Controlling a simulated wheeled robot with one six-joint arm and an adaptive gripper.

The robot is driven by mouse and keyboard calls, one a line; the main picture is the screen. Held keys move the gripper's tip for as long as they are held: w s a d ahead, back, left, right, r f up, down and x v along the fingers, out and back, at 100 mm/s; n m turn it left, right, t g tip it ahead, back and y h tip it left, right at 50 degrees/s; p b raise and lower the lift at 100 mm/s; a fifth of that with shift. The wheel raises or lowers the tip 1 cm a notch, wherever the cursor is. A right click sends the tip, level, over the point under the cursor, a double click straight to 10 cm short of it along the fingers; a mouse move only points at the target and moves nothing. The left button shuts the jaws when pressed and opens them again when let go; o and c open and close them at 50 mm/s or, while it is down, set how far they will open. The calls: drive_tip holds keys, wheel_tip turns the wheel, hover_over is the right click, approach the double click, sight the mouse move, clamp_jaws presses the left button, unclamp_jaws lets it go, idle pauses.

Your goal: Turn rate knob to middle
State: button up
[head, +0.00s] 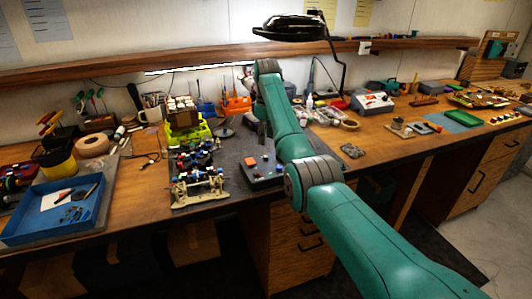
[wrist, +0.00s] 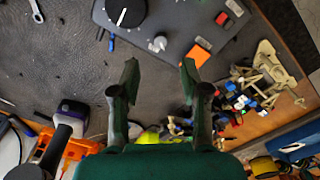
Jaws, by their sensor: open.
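A dark grey control box (head: 262,169) sits on the mat near the bench's front edge, partly behind my arm in the head view. In the wrist view the box (wrist: 186,22) fills the top. It carries a large black knob (wrist: 126,10) with a white pointer line, cut by the top edge, and a small silver knob (wrist: 158,43). No readable label shows which one is the rate knob. A red button (wrist: 222,18) and an orange patch (wrist: 199,56) are also on it. My gripper (wrist: 159,75) is open and empty, its fingertips below the silver knob in the picture, touching neither knob.
A beige car chassis (wrist: 265,80) with small coloured parts lies right of the box in the wrist view. An orange holder (wrist: 68,148) and a screwdriver-like tool (wrist: 66,125) are at lower left. A blue tray (head: 55,212) stands at the head view's left. The dark mat (wrist: 50,65) is mostly clear.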

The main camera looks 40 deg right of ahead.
sight(266, 156)
wheel_tip(266, 156, down, 8)
drive_tip(key=shift+r, duration=0.1)
idle(0.4)
clamp_jaws()
